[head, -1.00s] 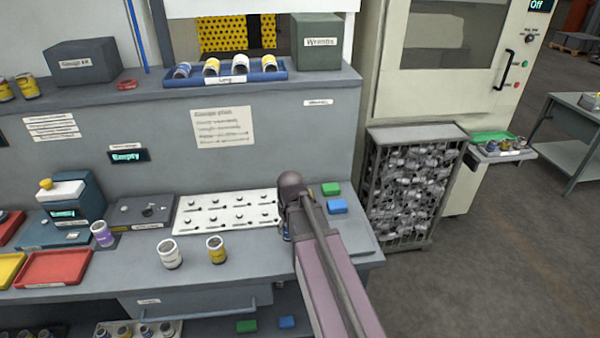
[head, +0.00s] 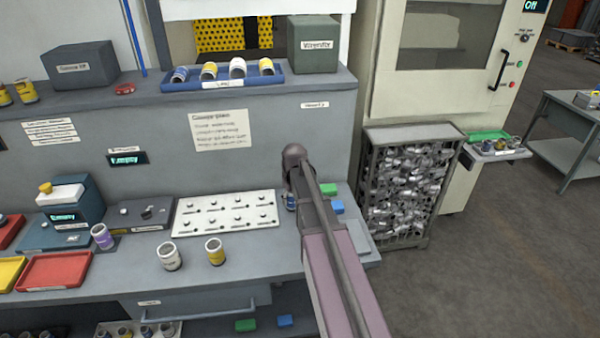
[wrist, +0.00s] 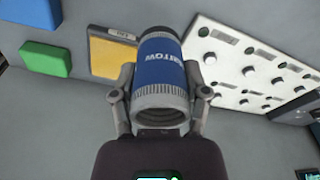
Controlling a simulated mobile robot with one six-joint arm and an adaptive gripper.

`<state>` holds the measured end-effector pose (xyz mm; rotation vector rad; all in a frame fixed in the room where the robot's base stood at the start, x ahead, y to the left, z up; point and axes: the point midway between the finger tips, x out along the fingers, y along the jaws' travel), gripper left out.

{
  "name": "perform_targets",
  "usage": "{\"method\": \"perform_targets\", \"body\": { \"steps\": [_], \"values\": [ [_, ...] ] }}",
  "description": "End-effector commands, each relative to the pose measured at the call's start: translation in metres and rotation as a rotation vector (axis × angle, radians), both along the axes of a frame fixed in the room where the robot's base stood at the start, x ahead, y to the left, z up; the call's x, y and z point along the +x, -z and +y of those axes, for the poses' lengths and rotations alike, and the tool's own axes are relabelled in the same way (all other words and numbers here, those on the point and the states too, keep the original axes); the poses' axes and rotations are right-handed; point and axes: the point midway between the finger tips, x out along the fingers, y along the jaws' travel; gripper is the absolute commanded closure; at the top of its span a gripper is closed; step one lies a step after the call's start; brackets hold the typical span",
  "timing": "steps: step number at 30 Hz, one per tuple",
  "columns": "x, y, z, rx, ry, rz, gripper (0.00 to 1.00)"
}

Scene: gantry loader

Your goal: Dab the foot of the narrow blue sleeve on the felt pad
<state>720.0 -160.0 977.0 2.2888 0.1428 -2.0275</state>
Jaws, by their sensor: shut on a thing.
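The narrow blue sleeve (wrist: 163,68) is held between the two fingers of my gripper (wrist: 160,103) in the wrist view. It has grey ridged ends and white lettering, and its near open end faces the camera. In the head view a small part of the sleeve (head: 291,201) shows beside my arm, above the bench. A yellow-orange pad with a small label, seemingly the felt pad (wrist: 112,56), lies on the bench just left of the sleeve in the wrist view. The sleeve overlaps its edge in the picture; I cannot tell whether they touch. My arm hides the pad in the head view.
A green block (wrist: 46,58) and a blue block (wrist: 27,12) lie beyond the pad. A white peg board (head: 225,213) is left of my gripper. A white sleeve (head: 169,256) and a yellow sleeve (head: 215,251) stand on the bench front.

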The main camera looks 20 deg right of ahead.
Motion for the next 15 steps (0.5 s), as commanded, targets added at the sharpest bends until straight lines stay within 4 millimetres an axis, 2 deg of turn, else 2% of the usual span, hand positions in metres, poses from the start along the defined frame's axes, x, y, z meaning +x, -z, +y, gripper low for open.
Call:
{"method": "perform_targets", "body": {
  "steps": [1, 6, 15],
  "values": [
    [0.015, -0.005, -0.01, 0.0, 0.003, 0.0, 0.88],
    [0.045, -0.012, -0.034, 0.001, 0.005, 0.0, 0.88],
    [0.076, -0.02, -0.062, 0.0, 0.008, 0.0, 0.88]
  ]
}}
